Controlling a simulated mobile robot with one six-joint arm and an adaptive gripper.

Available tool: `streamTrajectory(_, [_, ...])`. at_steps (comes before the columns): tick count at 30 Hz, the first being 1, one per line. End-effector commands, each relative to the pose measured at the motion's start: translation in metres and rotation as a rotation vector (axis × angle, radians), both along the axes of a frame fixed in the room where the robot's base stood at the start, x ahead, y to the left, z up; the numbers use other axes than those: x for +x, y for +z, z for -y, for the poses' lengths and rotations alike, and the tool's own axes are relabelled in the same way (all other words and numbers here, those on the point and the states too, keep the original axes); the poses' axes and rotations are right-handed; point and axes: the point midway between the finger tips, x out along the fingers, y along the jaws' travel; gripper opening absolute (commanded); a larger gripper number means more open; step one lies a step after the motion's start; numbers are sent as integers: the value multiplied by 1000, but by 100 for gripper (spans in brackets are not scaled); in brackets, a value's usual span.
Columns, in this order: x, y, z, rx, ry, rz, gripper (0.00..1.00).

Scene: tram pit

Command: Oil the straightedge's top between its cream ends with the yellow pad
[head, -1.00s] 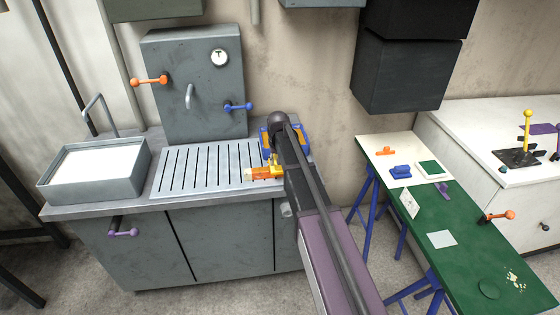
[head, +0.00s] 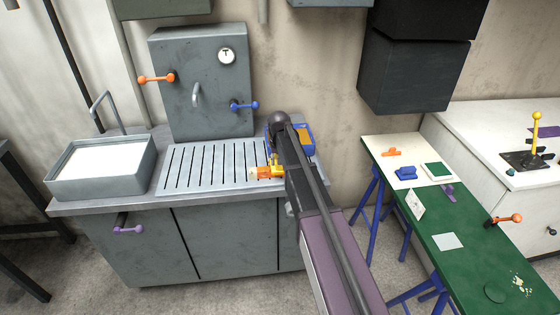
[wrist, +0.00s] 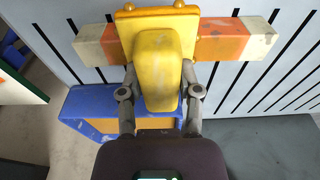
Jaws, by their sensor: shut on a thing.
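The straightedge (wrist: 220,47) is an orange bar with cream ends, lying across the slotted draining board. Its left cream end (wrist: 90,46) and right cream end (wrist: 257,38) both show in the wrist view. My gripper (wrist: 158,80) is shut on the yellow pad (wrist: 155,50), with a finger on each side of its body. The pad's wide far edge overlaps the bar's middle in the wrist view and hides it; I cannot tell whether they touch. In the head view the straightedge (head: 264,172) shows partly, beside the yellow pad (head: 277,161).
A blue tray (wrist: 78,105) with a tan-orange inside lies right by the pad; it also shows in the head view (head: 311,136). A grey sink (head: 100,188) stands left on the counter. A green-and-white table (head: 470,215) with small items is at right.

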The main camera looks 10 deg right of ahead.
Motion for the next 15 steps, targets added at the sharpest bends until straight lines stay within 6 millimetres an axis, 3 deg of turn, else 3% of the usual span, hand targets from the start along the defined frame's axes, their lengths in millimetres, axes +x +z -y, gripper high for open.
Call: streamTrajectory(15, [0, 1, -11, 2, 3, 0, 0])
